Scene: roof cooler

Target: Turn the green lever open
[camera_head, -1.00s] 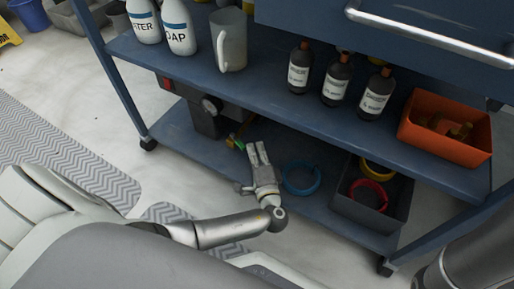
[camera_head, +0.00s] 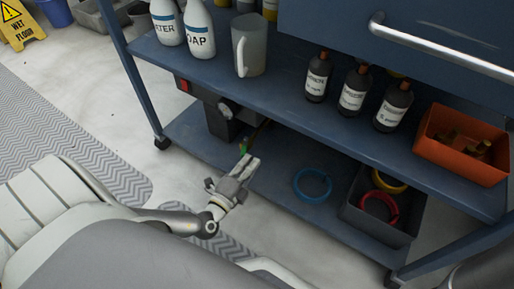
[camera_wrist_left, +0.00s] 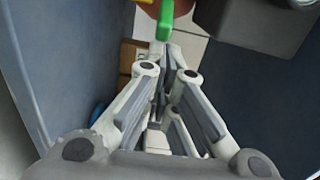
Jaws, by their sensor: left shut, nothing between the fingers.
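The green lever (camera_head: 243,147) shows small at the front of the dark device (camera_head: 218,118), above the lower shelf. In the left wrist view the lever (camera_wrist_left: 165,20) is bright green, at the top centre just beyond my fingertips. My left gripper (camera_head: 251,163) is shut and empty, its tips pointing at the lever and a little short of it. In the wrist view its fingers (camera_wrist_left: 164,62) come together below the lever, with no clear contact. The lever's far end and pivot are partly hidden. My right gripper is out of view.
The blue cart's upper shelf (camera_head: 300,108) hangs over the work area. On the lower shelf (camera_head: 265,185) lie a blue ring (camera_head: 313,199) and a grey bin (camera_head: 402,235) with coloured rings. Brown bottles (camera_head: 353,88) and an orange bin (camera_head: 455,165) stand above.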

